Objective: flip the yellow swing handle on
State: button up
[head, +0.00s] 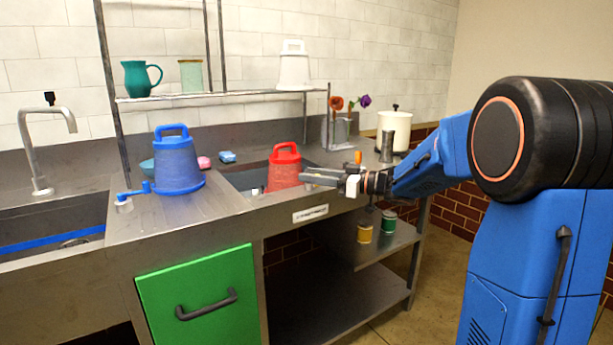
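I cannot make out a clearly yellow swing handle in the head view. A small upright orange piece (358,157) shows just behind my gripper's wrist; I cannot tell what it belongs to. My gripper (318,178) points left over the counter's front edge, just right of the red lidded container (285,169). Its fingers are seen nearly edge-on, so their gap is unclear. A small tap-like fitting with a blue lever (132,190) stands on the counter beside the blue lidded container (177,163).
A grey tap (44,150) with a black knob stands at the left sink. A white pot (394,131) and grey cylinder (387,146) stand behind my arm. A shelf (210,96) holds a teal jug (140,78). A green door (202,300) is below.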

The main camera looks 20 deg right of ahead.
jog(key=v, duration=1.5)
